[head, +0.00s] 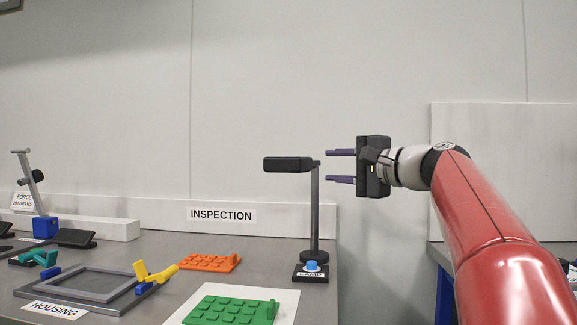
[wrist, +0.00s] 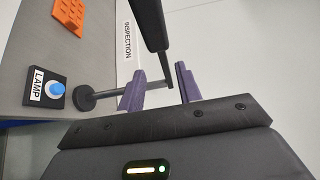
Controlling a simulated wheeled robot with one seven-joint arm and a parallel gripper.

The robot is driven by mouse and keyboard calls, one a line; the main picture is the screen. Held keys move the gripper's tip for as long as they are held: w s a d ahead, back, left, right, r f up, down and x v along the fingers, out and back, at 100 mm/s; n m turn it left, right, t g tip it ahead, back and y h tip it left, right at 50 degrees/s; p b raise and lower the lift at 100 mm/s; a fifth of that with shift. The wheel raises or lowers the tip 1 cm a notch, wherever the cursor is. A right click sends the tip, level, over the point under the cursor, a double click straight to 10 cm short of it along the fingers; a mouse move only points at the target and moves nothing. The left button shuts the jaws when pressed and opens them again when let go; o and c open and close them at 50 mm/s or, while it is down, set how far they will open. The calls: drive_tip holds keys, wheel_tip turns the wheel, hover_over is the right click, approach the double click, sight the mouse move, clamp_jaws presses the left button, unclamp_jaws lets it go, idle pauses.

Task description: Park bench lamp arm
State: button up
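The bench lamp has a black head (head: 288,164) on a grey post (head: 314,210) with a round dark base, near the bench's right edge. Its head points left in the head view. My gripper (head: 342,166) is to the right of the lamp's top, its purple fingers apart and pointing left toward the post. In the wrist view, the fingers (wrist: 158,87) are spread and the lamp head (wrist: 149,25) extends up from between them. The post's top end appears near the gap. I cannot tell whether either finger touches the lamp.
A lamp switch box (head: 311,272) with a blue button stands by the lamp base. A green plate (head: 230,309), an orange plate (head: 208,263) and a grey housing frame (head: 87,283) lie to the left.

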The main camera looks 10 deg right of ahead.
drive_tip(key=p+x, duration=0.1)
drive_tip(key=x, duration=0.7)
drive_tip(key=shift+p, duration=0.35)
clamp_jaws()
